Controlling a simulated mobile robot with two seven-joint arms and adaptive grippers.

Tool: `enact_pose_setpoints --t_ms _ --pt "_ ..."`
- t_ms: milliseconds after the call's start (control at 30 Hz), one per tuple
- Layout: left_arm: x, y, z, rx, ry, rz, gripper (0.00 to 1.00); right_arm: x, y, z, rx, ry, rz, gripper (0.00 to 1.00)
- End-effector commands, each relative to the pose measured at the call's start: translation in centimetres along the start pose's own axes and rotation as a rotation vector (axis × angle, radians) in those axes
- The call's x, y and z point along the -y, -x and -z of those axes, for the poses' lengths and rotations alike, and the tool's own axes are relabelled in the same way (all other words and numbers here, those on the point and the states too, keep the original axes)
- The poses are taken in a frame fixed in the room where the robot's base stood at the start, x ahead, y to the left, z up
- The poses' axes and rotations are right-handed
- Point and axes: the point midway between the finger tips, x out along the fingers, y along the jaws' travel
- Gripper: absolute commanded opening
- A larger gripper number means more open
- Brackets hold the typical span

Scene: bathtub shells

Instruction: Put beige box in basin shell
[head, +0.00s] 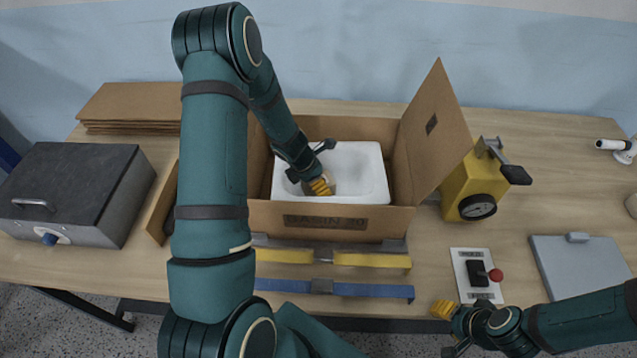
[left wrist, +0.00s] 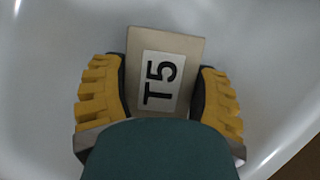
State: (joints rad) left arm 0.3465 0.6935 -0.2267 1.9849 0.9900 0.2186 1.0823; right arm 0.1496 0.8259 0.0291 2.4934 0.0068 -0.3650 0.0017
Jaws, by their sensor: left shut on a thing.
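The beige box (left wrist: 188,46) carries a white T5 label and sits between the yellow fingers of my left gripper (left wrist: 160,95) in the left wrist view. The gripper is shut on it, with the white basin shell (left wrist: 45,45) all around behind it. In the head view my left gripper (head: 321,186) reaches down inside the basin shell (head: 362,170), which sits in an open cardboard carton (head: 259,212). Whether the box touches the basin's floor I cannot tell. My right gripper (head: 447,328) is low at the front right, away from the carton; its fingers are too small to judge.
A yellow device with a gauge (head: 468,188) stands right of the carton, whose right flap (head: 432,130) stands up. A switch panel with a red knob (head: 476,275) is at the front right. A grey metal box (head: 75,190) and flat cardboard (head: 130,103) are at left.

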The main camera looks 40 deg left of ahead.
Motion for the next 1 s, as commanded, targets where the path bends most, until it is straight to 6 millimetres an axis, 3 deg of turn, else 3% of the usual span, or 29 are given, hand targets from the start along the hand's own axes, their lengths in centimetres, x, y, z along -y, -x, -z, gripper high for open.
enact_pose_setpoints --t_ms 300,333,367,767,1000 --pt "0.0 -0.2 0.0 0.001 -0.001 -0.001 0.21 -0.1 -0.3 0.0 0.000 0.000 -0.001 0.47" --pt "0.0 -0.2 0.1 0.000 -0.001 -0.001 0.70 -0.1 -0.3 0.0 0.000 0.000 -0.001 0.47" --pt "0.0 -0.2 0.1 0.000 -0.001 -0.001 0.81 -0.1 -0.2 0.0 0.000 0.000 -0.001 0.47" --pt "0.0 0.2 -0.1 0.000 -0.001 -0.001 0.82 0.0 0.1 0.0 0.000 0.000 0.000 0.47" --pt "0.0 4.1 -0.3 0.002 -0.003 -0.003 0.82 0.4 1.3 0.1 0.000 -0.001 0.002 0.47"
